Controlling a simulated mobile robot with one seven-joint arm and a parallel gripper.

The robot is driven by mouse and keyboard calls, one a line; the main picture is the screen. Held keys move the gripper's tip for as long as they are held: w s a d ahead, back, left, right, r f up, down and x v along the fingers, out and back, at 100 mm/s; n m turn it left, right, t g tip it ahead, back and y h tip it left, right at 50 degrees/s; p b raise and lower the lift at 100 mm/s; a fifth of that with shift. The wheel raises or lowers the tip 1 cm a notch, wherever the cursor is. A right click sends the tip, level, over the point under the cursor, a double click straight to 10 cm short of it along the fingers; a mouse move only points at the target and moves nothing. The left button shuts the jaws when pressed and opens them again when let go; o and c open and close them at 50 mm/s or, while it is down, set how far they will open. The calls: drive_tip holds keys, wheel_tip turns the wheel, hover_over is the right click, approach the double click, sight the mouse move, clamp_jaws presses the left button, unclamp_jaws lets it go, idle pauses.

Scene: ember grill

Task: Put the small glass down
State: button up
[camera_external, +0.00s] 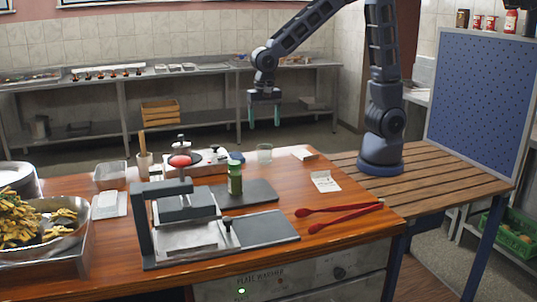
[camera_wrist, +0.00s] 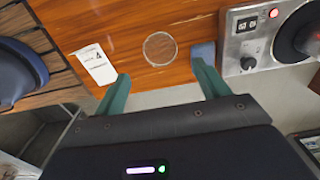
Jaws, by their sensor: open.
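The small glass (camera_external: 264,153) is clear and stands upright on the wooden counter, near its far edge. In the wrist view the glass (camera_wrist: 160,49) shows from above as a round rim on the bare wood, a little beyond the fingertips. My gripper (camera_external: 264,118) hangs in the air above and behind the glass, pointing down. Its two green fingers are apart with nothing between them, and they also show in the wrist view (camera_wrist: 160,82). The gripper does not touch the glass.
A blue object (camera_wrist: 203,55) lies close to the glass, beside a metal appliance (camera_wrist: 262,30). A white card (camera_wrist: 95,64) lies on the other side. A green jar (camera_external: 235,178), a press (camera_external: 185,205) and red tongs (camera_external: 340,216) are nearer the front.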

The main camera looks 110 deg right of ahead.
drive_tip(key=s+r+n+t, duration=0.1)
drive_tip(key=s+r+n, duration=0.3)
drive_tip(key=s, duration=0.5)
drive_tip(key=s+a+r+n+t, duration=0.1)
drive_tip(key=s+r+n, duration=0.3)
drive_tip(key=s+n, duration=0.4)
drive_tip(key=s+a+r+n+t, duration=0.1)
drive_tip(key=s+r+n+t, duration=0.1)
drive_tip(key=s+r+n, duration=0.3)
drive_tip(key=shift+s+n+t, duration=0.3)
drive_tip(key=shift+s+n, duration=0.2)
drive_tip(key=shift+s, duration=1.8)
drive_tip(key=shift+r, duration=0.1)
